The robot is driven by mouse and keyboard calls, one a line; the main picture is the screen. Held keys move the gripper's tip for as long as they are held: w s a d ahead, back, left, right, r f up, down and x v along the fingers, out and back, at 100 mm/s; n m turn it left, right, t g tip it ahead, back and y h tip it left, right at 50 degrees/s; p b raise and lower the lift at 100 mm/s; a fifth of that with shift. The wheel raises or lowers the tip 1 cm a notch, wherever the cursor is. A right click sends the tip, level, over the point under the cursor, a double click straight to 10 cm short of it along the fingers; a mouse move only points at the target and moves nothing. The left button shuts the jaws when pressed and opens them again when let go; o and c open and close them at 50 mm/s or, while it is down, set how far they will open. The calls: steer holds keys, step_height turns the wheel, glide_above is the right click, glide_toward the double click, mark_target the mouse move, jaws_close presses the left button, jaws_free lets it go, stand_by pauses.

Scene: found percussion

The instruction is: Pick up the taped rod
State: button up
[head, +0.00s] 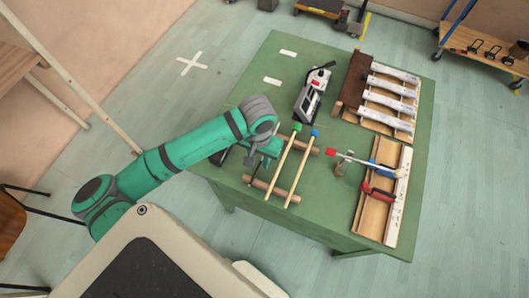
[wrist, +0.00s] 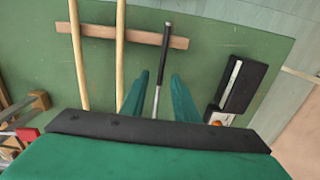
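The taped rod (wrist: 166,52) shows in the wrist view as a thin bar with a black wrapped upper part and a bare silvery lower part. Its black part crosses a wooden rest bar (wrist: 140,37). My gripper (wrist: 160,80) is open, with one green finger on each side of the rod and gaps between. I cannot tell how far above the rod the fingertips are. The rod's lower end is hidden behind my gripper's body. In the head view my gripper (head: 262,150) is over the left part of the green table, and my arm hides most of the rod.
Two wooden mallets, one green-headed (head: 284,158) and one blue-headed (head: 301,168), lie beside the rod on the rests. A black case (wrist: 243,86) lies on its other side. A grey device (head: 312,95), a slatted bar instrument (head: 388,98) and a wooden tray (head: 375,214) occupy the table (head: 258,90).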

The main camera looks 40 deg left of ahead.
steer(key=shift+c, duration=0.4)
jaws_close()
steer(key=shift+r, duration=0.1)
